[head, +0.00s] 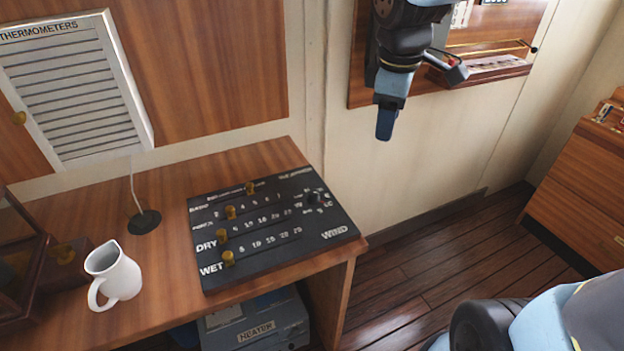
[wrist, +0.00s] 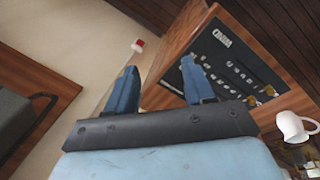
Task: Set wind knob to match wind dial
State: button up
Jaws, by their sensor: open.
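The black panel (head: 272,260) lies on the wooden desk, with the label WIND at its lower right. A small dark wind knob (head: 313,197) sits above that label, ringed by small letters; its pointing direction is too small to read. Several brass knobs stand on the panel's slider rows. The panel (wrist: 262,72) also shows in the wrist view, beyond the right finger. I cannot make out a wind dial in either view. My gripper (head: 385,124) hangs pointing down, right of and above the panel, apart from it. In the wrist view my gripper (wrist: 160,84) is open and empty.
A white jug (head: 115,275) and a dark round base (head: 144,221) with a thin stem stand left of the panel. A grey heater box (head: 255,322) sits under the desk (head: 180,185). A wooden cabinet (head: 580,195) stands at right. Floor between is clear.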

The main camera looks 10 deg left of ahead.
aim_at(314, 193)
jog(key=a+f+n+g, duration=0.1)
jog(key=a+f+n, duration=0.2)
jog(key=a+n, duration=0.3)
jog(key=a+f+n+g, duration=0.1)
jog(key=a+f+n, duration=0.2)
jog(key=a, duration=0.5)
jog(key=f, duration=1.3)
jog(key=shift+w+d+f, duration=0.2)
jog(key=shift+d, duration=0.05)
jog(key=shift+c, duration=0.5)
